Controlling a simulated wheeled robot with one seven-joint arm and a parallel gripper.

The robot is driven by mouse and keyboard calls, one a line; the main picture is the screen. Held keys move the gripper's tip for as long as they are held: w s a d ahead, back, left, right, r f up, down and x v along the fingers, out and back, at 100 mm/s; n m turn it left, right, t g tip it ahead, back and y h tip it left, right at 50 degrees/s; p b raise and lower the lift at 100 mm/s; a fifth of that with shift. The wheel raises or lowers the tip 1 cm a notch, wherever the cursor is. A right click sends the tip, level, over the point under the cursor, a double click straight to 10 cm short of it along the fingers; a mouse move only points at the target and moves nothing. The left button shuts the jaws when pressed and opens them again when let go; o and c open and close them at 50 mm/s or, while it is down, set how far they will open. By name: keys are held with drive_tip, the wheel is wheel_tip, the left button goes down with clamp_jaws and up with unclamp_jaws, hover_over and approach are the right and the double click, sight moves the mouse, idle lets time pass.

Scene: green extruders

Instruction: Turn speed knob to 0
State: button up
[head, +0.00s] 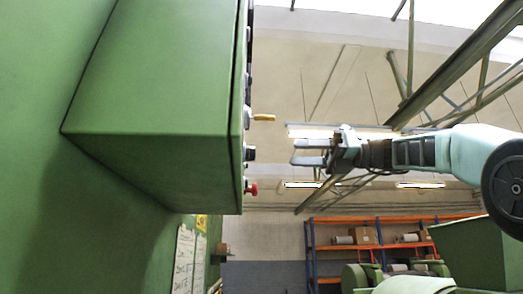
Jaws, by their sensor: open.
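The green control box (160,120) fills the upper left of the head view. Its control face is seen edge-on at its right side. A black knob (250,154) sticks out of that face; I cannot read any label, so I cannot tell for sure that it is the speed knob. Above it is a yellow lever-like switch (263,117), and below it a red button (251,188). My gripper (296,152) is open and empty. Its fingers point left at the black knob, at about the same height, with a gap between them.
More dark controls (249,50) stick out higher on the same face. Green machine parts (470,255) and an orange shelf (345,246) with boxes stand in the background. The space between gripper and box looks clear.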

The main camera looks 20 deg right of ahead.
drive_tip(key=p+x, duration=0.2)
drive_tip(key=x, duration=0.7)
drive_tip(key=shift+a+p, duration=0.3)
drive_tip(key=shift+p, duration=0.05)
drive_tip(key=shift+w, duration=0.1)
drive_tip(key=c, duration=1)
